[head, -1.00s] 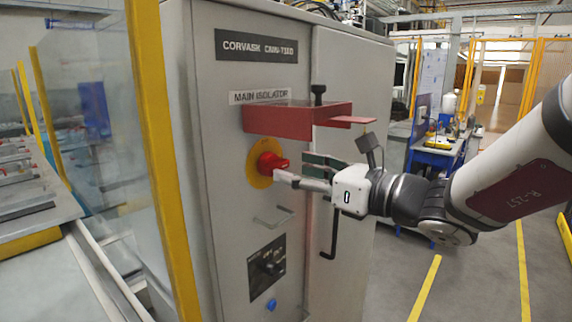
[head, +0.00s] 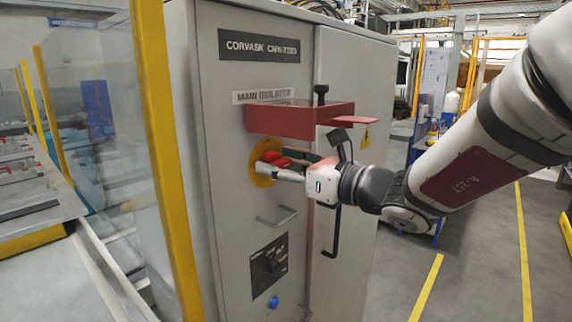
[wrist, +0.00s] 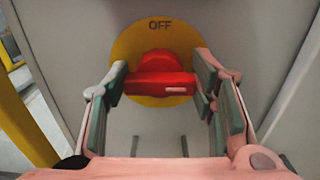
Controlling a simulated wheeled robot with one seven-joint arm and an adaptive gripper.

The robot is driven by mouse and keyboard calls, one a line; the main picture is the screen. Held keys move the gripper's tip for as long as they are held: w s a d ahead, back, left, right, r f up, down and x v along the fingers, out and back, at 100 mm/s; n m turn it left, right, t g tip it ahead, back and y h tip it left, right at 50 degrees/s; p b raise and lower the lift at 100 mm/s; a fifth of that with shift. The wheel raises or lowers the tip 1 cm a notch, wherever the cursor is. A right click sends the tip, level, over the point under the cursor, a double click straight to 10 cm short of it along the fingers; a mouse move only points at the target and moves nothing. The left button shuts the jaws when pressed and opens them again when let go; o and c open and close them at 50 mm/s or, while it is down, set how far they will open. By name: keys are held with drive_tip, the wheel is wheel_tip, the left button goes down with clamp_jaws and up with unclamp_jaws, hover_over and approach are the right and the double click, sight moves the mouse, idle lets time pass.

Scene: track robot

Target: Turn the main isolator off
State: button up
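The main isolator is a red rotary handle (head: 273,158) on a round yellow plate (head: 256,177) on the grey cabinet front. In the wrist view the red handle (wrist: 160,86) lies crosswise, with a pale mark at its right end. The word OFF stands at the top of the yellow plate (wrist: 160,42). My gripper (head: 288,167) is at the handle, below the red bracket. In the wrist view its two fingers (wrist: 161,92) are spread, one beside each end of the handle. I cannot tell whether either finger touches it.
A red bracket (head: 290,119) juts out just above the handle and my gripper, with a black knob on top and a yellow tag hanging. A yellow-framed clear guard (head: 165,150) stands at left.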

drive_tip(key=shift+f+n+b, duration=0.1)
drive_tip(key=shift+n+b, duration=0.2)
drive_tip(key=shift+b, duration=0.1)
drive_tip(key=n+b, duration=0.3)
drive_tip(key=b, duration=0.1)
drive_tip(key=shift+f+n, duration=0.15)
drive_tip(key=shift+n, duration=0.15)
drive_tip(key=n+b, duration=0.4)
drive_tip(key=b, duration=0.3)
drive_tip(key=shift+f, duration=0.15)
drive_tip(key=n+b, duration=0.6)
drive_tip(key=b, duration=0.4)
drive_tip(key=shift+s+a+f, duration=0.1)
drive_tip(key=shift+s, duration=0.05)
drive_tip(key=n+b, duration=0.3)
drive_tip(key=b, duration=0.2)
drive_tip(key=shift+n, duration=0.4)
drive_tip(key=o, duration=0.8)
drive_tip(key=shift+o, duration=0.2)
drive_tip(key=shift+r, duration=0.2)
